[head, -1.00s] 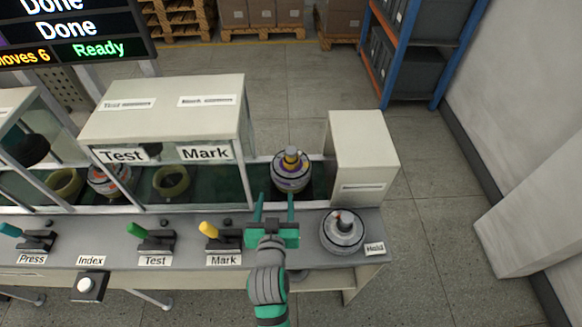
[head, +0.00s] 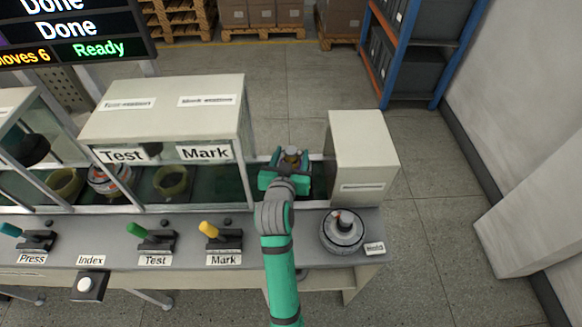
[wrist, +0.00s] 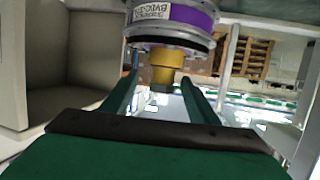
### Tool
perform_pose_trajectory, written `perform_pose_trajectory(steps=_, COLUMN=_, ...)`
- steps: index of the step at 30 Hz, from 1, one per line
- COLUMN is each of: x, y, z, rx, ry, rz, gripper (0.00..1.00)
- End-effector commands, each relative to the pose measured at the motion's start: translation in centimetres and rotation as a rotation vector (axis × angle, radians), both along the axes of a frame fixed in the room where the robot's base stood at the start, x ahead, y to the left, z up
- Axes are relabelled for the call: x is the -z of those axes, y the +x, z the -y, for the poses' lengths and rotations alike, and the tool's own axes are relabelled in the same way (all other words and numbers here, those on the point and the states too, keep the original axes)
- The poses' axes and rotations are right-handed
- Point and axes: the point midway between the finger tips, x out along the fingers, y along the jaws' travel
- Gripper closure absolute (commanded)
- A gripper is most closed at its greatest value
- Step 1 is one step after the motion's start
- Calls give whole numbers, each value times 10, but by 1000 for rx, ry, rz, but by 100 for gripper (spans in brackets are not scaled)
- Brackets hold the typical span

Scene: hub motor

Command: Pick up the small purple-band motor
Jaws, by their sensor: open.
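The purple-band motor (wrist: 175,18) is at the top of the wrist view, with a printed white label, a purple band and a yellow shaft (wrist: 163,66). In the head view the motor's top (head: 291,152) shows just beyond my gripper, which hides most of its body. It stands in the open stretch of the line, right of the Mark station. My gripper (head: 290,160) is open. In the wrist view its two green fingers lie on either side of the shaft, with a gap on both sides.
A cream box (head: 362,150) stands close on the right, and the Test and Mark housing (head: 165,110) is on the left. Another motor (head: 343,230) rests at the Hold spot on the bench front. Levers, including the yellow Mark lever (head: 210,229), stand along the bench.

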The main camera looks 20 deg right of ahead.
Motion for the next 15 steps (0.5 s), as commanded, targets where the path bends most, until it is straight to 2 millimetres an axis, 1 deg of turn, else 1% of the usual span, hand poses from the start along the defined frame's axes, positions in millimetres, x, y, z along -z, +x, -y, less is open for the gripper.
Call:
perform_pose_trajectory(steps=2, x=2, y=6, z=3, rx=1, ry=0, rz=0, gripper=46)
perform_pose_trajectory(steps=9, x=11, y=35, z=14, rx=1, ry=0, rz=0, gripper=46)
perform_pose_trajectory(steps=12, x=14, y=42, z=18, rx=0, ry=0, rz=1, gripper=46)
perform_pose_trajectory(steps=15, x=15, y=45, z=19, rx=-1, ry=1, rz=-1, gripper=46)
